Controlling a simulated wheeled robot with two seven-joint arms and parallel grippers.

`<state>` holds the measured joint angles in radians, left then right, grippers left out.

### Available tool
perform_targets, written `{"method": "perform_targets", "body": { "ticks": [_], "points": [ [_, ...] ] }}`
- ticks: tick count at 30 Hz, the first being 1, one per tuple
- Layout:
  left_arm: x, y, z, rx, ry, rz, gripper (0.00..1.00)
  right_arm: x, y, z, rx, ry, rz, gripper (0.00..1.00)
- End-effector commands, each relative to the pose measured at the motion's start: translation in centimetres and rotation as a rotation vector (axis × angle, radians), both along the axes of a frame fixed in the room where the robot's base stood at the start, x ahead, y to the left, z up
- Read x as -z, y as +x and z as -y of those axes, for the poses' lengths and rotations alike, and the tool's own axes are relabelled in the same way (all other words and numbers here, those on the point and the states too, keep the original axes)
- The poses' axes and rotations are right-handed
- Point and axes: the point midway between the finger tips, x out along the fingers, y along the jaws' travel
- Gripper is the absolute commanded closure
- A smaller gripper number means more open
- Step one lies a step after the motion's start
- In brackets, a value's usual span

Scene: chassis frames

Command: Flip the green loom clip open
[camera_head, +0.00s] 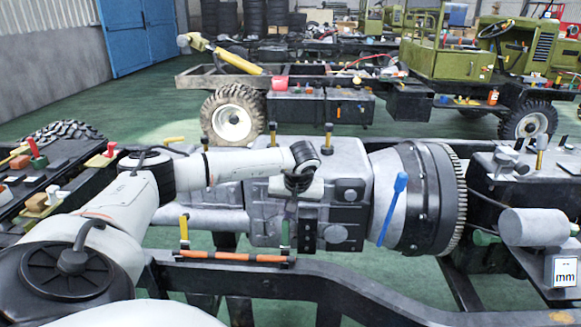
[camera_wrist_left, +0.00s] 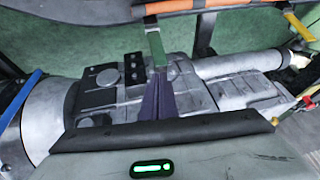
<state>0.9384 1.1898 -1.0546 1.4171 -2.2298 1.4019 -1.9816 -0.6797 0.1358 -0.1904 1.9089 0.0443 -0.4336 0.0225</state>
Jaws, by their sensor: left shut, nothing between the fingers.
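The green loom clip (camera_head: 285,234) stands at the right end of an orange loom (camera_head: 235,257) on the dark frame rail. Its green lever shows upright in the head view. In the left wrist view the green clip (camera_wrist_left: 156,47) runs from beside the orange loom (camera_wrist_left: 205,5) toward my fingertips. My left gripper (camera_head: 291,212) points down just above the clip, and its shut, dark fingers also show in the left wrist view (camera_wrist_left: 157,76). The fingertips are at or very near the lever's end; I cannot tell whether they touch. My right gripper is not in view.
A yellow clip (camera_head: 184,229) stands at the loom's left end. Behind is a grey gearbox (camera_head: 262,205) with a blue-handled tool (camera_head: 392,208) against its round housing. The dark rail (camera_head: 380,283) runs along the front. Green floor shows below.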

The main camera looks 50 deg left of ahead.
Motion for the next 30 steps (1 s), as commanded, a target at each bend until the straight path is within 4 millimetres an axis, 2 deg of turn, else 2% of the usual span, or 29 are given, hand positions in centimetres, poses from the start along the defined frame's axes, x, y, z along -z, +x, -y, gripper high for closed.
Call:
{"method": "perform_targets", "body": {
  "ticks": [17,20,26,27,30],
  "points": [
    [-0.2,-1.0,1.4,0.001,-0.001,-0.001,1.00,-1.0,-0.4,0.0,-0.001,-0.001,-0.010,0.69],
    [-1.0,-1.1,1.9,0.000,-0.001,0.001,1.00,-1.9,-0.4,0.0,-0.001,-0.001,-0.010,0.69],
    [-4.2,-1.6,3.8,-0.001,0.001,0.003,1.00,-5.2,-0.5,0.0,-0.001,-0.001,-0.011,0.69],
    [-4.3,-1.6,4.2,-0.002,0.001,0.008,1.00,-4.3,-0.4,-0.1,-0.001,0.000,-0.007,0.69],
    [-6.4,-2.0,5.2,-0.002,0.001,0.008,1.00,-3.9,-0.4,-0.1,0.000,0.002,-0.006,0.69]
  ]
}}
